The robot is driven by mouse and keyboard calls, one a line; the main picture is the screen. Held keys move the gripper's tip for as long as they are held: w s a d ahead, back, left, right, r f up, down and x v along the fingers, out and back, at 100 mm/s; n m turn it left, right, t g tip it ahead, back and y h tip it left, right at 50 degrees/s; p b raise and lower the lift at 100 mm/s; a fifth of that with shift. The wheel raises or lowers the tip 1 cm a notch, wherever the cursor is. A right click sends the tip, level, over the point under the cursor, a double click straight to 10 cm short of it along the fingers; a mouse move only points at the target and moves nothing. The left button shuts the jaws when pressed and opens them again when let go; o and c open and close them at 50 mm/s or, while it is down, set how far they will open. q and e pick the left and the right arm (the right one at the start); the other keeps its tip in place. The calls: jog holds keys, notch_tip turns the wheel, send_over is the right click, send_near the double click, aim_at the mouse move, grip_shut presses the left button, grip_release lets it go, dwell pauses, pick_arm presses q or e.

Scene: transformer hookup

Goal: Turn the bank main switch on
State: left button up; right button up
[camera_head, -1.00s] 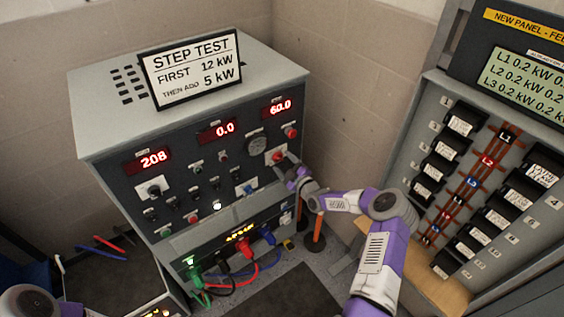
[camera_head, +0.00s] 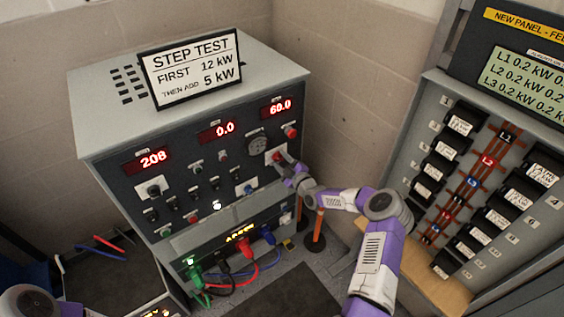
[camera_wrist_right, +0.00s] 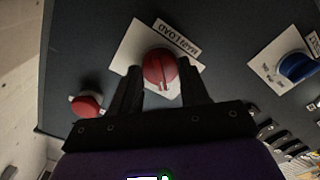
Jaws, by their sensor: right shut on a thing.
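The load bank (camera_head: 110,180) is a dark-fronted grey cabinet with red displays reading 208, 0.0 and 60.0. Its main switch is a red round knob (camera_wrist_right: 160,68) on a white plate labelled "MAIN LOAD" in the right wrist view. My right gripper (camera_wrist_right: 158,85) is shut on this knob, one finger on each side. In the head view my right gripper (camera_head: 283,165) is at the right part of the panel and partly hides the knob. Of my left arm only a rounded part shows at the bottom left; its gripper is not in view.
A red button (camera_wrist_right: 88,104) and a blue knob (camera_wrist_right: 297,67) flank the switch. Coloured cables (camera_head: 240,265) plug in below the panel. A sign (camera_head: 191,68) stands on the cabinet. A breaker panel (camera_head: 470,180) stands at the right. An orange post (camera_head: 317,228) is beside the cabinet.

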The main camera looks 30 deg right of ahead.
jog(key=shift+m+b, duration=5.7)
jog(key=shift+m, duration=3.2)
jog(key=o, duration=1.1)
jog(key=shift+c, duration=0.2)
jog(key=shift+s, duration=0.1)
